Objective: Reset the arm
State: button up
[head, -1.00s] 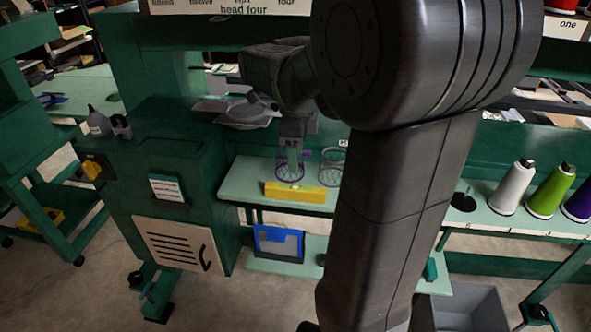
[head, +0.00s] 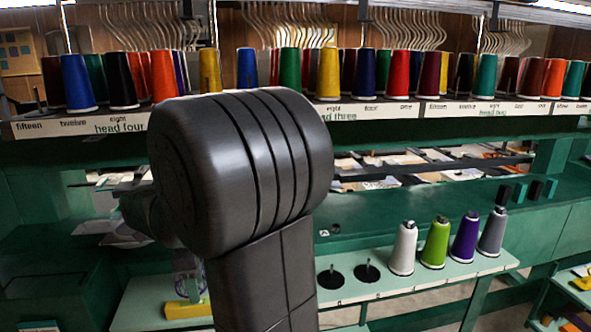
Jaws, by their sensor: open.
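My dark grey arm (head: 245,190) fills the left middle of the head view, with its big rounded joint in front of the thread shelf. My gripper (head: 187,264) shows only in part, just left of that joint, low over the pale green ledge; it is open. A clear, hoop-like object (head: 190,287) stands at or just under it, on a yellow block (head: 187,309). Whether the fingers touch the hoop-like object cannot be told. The arm hides much of this area.
A long shelf (head: 440,109) carries many coloured thread cones above. On the lower ledge (head: 385,284), white, green (head: 436,243), purple and grey cones stand right of two empty dark spindle discs (head: 331,276). Small dark blocks (head: 520,191) sit on the green beam at right.

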notch_tip(320, 180, down, 6)
jog(key=shift+f, duration=0.1)
jog(key=shift+r, duration=1.95)
